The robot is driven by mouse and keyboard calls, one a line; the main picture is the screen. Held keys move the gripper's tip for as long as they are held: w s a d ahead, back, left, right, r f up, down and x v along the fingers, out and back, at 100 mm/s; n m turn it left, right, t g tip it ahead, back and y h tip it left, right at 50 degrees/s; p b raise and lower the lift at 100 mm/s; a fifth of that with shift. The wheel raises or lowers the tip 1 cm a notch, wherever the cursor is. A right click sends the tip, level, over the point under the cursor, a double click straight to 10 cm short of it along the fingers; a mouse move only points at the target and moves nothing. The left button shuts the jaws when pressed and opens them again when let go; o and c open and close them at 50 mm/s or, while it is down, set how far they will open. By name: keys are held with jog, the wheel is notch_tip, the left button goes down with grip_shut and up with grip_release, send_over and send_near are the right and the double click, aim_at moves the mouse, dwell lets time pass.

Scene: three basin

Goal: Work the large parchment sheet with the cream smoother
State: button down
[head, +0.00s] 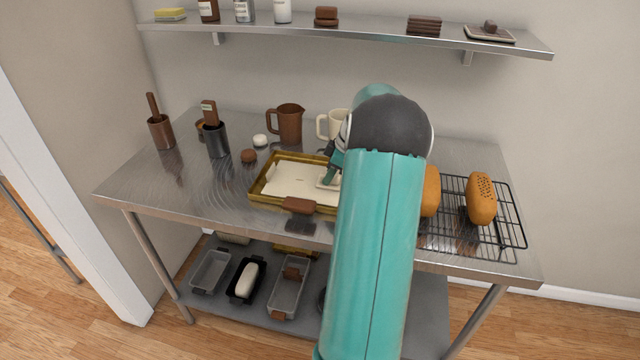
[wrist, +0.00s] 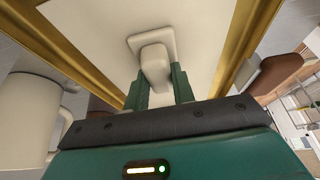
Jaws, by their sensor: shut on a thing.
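The large parchment sheet (head: 293,182) lies flat inside a gold-rimmed tray (head: 262,176) on the metal table. It also shows in the wrist view (wrist: 194,20). The cream smoother (wrist: 153,62) has a square plate and a raised grip. My gripper (wrist: 165,88) is shut on that grip, with a green finger on each side. In the head view the smoother (head: 325,181) shows at the right part of the sheet, partly hidden by my gripper (head: 333,168). The plate appears to be on the sheet or just over it; I cannot tell which. My arm hides the tray's right end.
A brown smoother-like block (head: 299,206) sits at the tray's front edge. A brown pitcher (head: 288,124) and a cream mug (head: 333,124) stand behind the tray. Loaves (head: 481,198) sit on a wire rack (head: 510,220) at right. The table's left front is clear.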

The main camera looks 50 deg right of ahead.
jog(key=shift+w+a, duration=0.3)
jog(key=shift+w, duration=0.4)
jog(key=shift+w+a, duration=0.3)
jog(key=shift+w, duration=0.35)
jog(key=shift+w+a, duration=0.3)
jog(key=shift+w, duration=0.4)
jog(key=shift+w+a, duration=0.3)
jog(key=shift+w, duration=0.4)
jog(key=shift+w+a, duration=0.3)
jog(key=shift+w, duration=0.35)
jog(key=shift+w+a, duration=0.3)
jog(key=shift+w, duration=0.4)
jog(key=shift+w, duration=0.1)
jog(key=shift+w+a, duration=0.25)
jog(key=shift+w, duration=0.3)
jog(key=shift+r, duration=1)
